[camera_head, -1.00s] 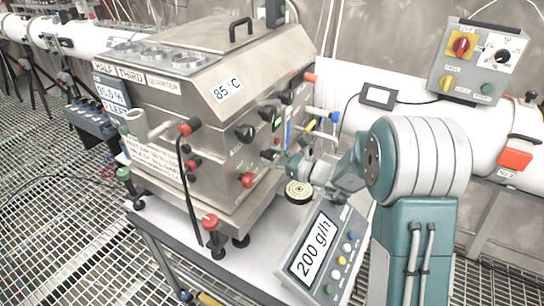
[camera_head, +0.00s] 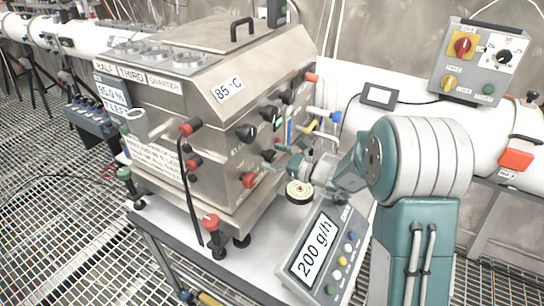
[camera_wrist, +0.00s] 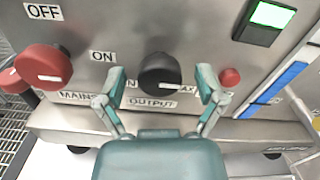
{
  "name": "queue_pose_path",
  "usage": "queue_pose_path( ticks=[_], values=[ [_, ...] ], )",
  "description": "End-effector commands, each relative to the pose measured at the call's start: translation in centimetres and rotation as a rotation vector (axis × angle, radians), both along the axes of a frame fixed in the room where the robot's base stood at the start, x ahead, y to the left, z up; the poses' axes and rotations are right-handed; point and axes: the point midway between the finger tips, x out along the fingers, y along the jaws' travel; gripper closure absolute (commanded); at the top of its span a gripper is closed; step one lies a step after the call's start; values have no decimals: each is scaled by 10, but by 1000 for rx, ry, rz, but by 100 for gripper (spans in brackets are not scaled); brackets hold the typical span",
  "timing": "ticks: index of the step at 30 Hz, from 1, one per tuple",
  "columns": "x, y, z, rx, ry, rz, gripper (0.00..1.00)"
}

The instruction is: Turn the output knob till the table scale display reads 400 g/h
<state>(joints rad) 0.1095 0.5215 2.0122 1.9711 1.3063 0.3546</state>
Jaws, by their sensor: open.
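The table scale (camera_head: 318,250) stands on the table at the front of the steel machine, and its display (camera_head: 313,243) reads 200 g/h. The black output knob (camera_wrist: 160,74) is on the machine's front panel, above the OUTPUT label (camera_wrist: 152,103), with a pale mark on its face. My gripper (camera_wrist: 160,82) is open, one finger on each side of the knob. A gap shows on both sides. In the head view my gripper (camera_head: 282,158) is at the panel, small and partly hidden by my arm.
A red mains knob (camera_wrist: 42,66) sits left of the output knob, and a small red button (camera_wrist: 230,77) sits close on the right. A green-lit switch (camera_wrist: 268,18) and a blue strip are further right. A small round gauge (camera_head: 299,191) stands below my arm.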

Motion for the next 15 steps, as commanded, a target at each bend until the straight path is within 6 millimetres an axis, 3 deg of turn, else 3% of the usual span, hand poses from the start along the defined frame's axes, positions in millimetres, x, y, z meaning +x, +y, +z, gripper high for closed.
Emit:
queue_pose_path(
  ticks=[5,15],
  values=[
    [-12,-20,0,0,1,-4,13],
    [-50,-78,-1,0,1,-4,13]
  ],
)
